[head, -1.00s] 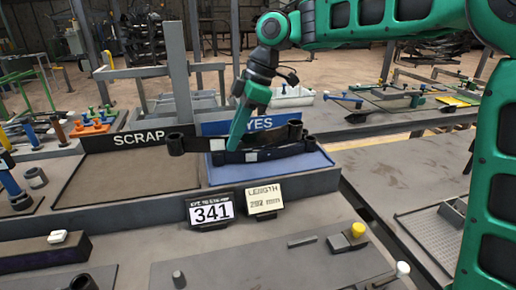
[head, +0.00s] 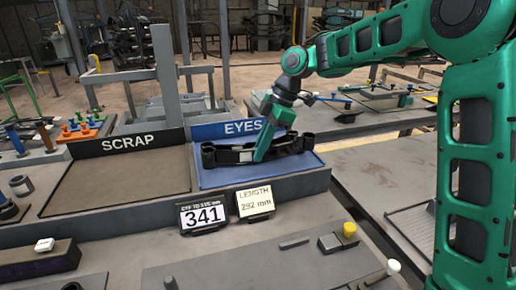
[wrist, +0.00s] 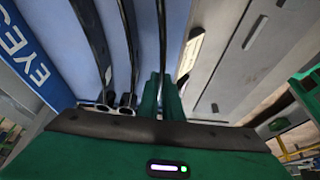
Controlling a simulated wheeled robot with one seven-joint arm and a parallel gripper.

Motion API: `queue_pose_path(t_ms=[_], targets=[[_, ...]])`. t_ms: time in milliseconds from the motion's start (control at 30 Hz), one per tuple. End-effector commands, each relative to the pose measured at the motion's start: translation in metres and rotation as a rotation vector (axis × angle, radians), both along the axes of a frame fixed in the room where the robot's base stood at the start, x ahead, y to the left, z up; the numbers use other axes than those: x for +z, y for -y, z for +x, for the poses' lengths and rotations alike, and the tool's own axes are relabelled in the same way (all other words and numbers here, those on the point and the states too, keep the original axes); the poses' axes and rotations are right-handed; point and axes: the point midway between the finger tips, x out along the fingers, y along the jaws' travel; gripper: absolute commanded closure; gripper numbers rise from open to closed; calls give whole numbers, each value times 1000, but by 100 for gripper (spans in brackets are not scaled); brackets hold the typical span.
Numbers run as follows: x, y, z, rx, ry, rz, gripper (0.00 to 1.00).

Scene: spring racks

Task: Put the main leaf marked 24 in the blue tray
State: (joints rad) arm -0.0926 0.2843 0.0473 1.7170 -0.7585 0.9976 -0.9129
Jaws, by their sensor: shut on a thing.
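The blue tray (head: 305,166) has a back board reading EYES. My gripper (head: 265,150) is over this tray, pointing down, shut on a dark leaf (wrist: 161,35) that stands on edge between the green fingers (wrist: 160,90). In the head view this leaf overlaps other dark leaves (head: 290,146), so I cannot tell whether it touches the tray floor. The wrist view shows two other dark leaves (wrist: 92,40) with rolled eye ends to the left of the held one, over the blue floor. A pale tag (wrist: 190,52) shows just right of the held leaf; its marking is unreadable.
An empty brown tray marked SCRAP (head: 115,188) adjoins on the left. A 341 display (head: 203,216) and a LENGTH 292 mm card (head: 255,202) stand in front. A grey post (head: 166,80) rises behind. A side bench (head: 385,125) is at right.

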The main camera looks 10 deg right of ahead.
Motion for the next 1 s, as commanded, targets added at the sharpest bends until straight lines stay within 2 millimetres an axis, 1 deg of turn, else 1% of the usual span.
queue_pose_path(t_ms=[333, 700, 733, 800, 1000], targets=[[-34, -1, 0, 1, 1, 0, 100], [-37, 0, 0, 0, 2, 0, 100], [-39, 1, 0, -2, -1, -1, 90], [-39, 1, 0, -2, -1, -1, 76], [-39, 1, 0, -2, -1, -1, 76]])
